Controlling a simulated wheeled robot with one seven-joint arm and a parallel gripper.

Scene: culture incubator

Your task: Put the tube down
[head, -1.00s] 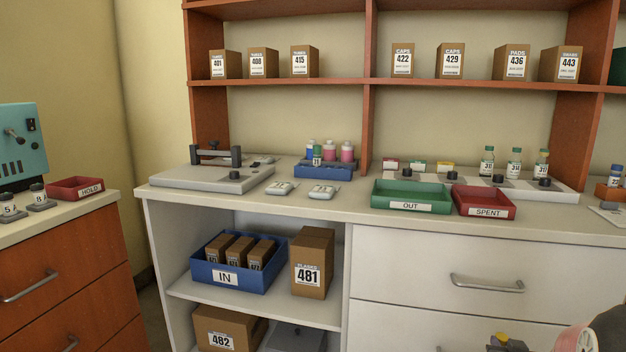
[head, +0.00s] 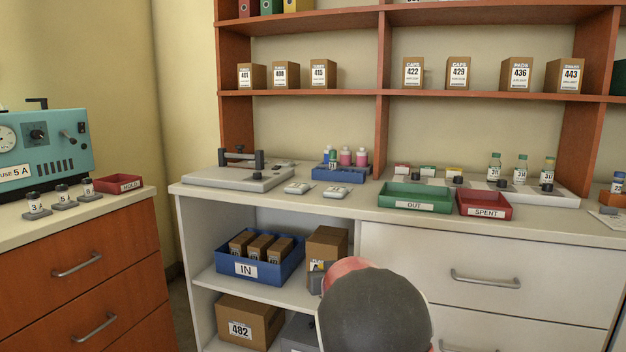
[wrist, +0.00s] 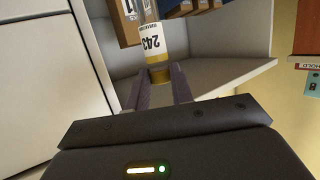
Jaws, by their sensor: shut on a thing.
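My gripper (wrist: 160,88) is shut on a tube (wrist: 151,42) with a white label reading 243, upside down in the wrist view, and a yellow-brown band between the fingers. The tube is clear of any surface. In the head view my arm is in front of the white cabinet's open shelf, and the tube cannot be made out there. On the counter (head: 350,207) are a green OUT tray (head: 414,204), a red SPENT tray (head: 486,211), a blue rack (head: 340,175) with several bottles, and a white rack (head: 560,197) with labelled vials.
A red HOLD tray (head: 119,184) and several numbered stands are on the left bench beside a teal machine (head: 40,143). A blue IN bin (head: 241,268) and boxes fill the open shelf. A grey flat device (head: 238,178) occupies the counter's left end. Clear counter lies along the front.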

